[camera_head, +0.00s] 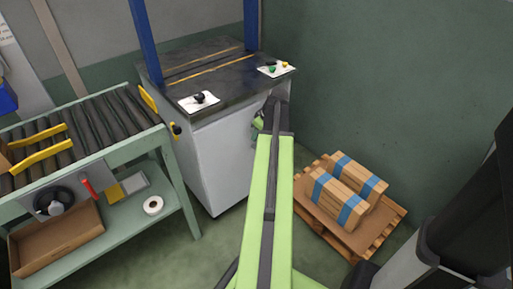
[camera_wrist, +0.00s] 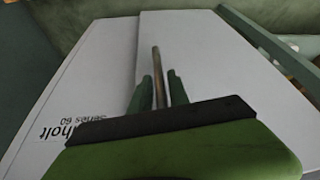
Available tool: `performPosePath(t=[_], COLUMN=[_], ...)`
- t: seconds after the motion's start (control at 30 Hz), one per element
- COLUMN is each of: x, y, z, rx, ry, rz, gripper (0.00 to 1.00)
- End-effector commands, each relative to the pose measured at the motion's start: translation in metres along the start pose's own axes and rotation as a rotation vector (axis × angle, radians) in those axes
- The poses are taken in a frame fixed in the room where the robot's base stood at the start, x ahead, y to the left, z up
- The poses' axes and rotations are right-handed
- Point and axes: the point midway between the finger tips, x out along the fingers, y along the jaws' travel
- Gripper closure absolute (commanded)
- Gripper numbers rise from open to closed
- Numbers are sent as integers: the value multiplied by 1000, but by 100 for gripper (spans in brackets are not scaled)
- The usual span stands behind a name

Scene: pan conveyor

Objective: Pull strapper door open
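The strapper (camera_head: 225,150) is a light grey cabinet with a dark top and blue uprights, at the centre of the head view. In the wrist view, its pale panel (camera_wrist: 215,65) fills the middle, beside a panel with dark lettering. A slim metal handle bar (camera_wrist: 156,62) stands out on it. My gripper (camera_wrist: 160,80) reaches the cabinet's right side, its two green fingers on either side of the bar. I cannot tell if they press on it. In the head view my arm hides most of my gripper (camera_head: 259,122) and the bar. I see no clear door gap.
A roller conveyor table (camera_head: 130,150) stands left of the strapper, with a cardboard tray and tape roll on its shelf. A wooden pallet (camera_head: 335,235) with blue-strapped bundles lies on the floor to the right of my arm. A green wall is behind.

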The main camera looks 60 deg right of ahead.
Motion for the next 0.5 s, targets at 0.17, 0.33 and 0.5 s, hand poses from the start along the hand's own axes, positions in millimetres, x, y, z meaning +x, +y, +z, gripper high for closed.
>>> performPosePath(t=[0.17,0.33,0.5], x=[29,27,27], y=[1,0,1], z=[2,0,0], rx=[0,1,1], ry=[0,0,0], rz=[0,1,1], gripper=[78,78,88])
